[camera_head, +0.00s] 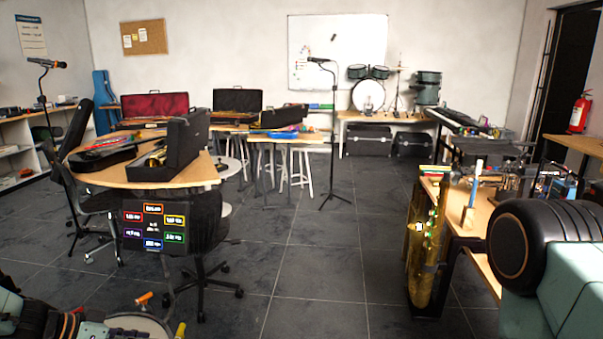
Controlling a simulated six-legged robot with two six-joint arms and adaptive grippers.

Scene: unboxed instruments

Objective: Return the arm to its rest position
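My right arm shows at the lower right as a large black rounded joint (535,243) and a teal link (575,300). It stands close beside the near right bench and hides part of it. No fingers of my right gripper can be made out. Parts of my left arm (35,318), teal and black, show at the bottom left corner. My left gripper's fingers are not visible there. I cannot tell whether either gripper holds anything.
A wooden bench (480,217) with small tools runs along the right, with a brass instrument (427,245) at its end. A black chair (190,235) and a table with open cases (140,172) stand left. A microphone stand (333,150) is mid-room. The middle floor (310,265) is clear.

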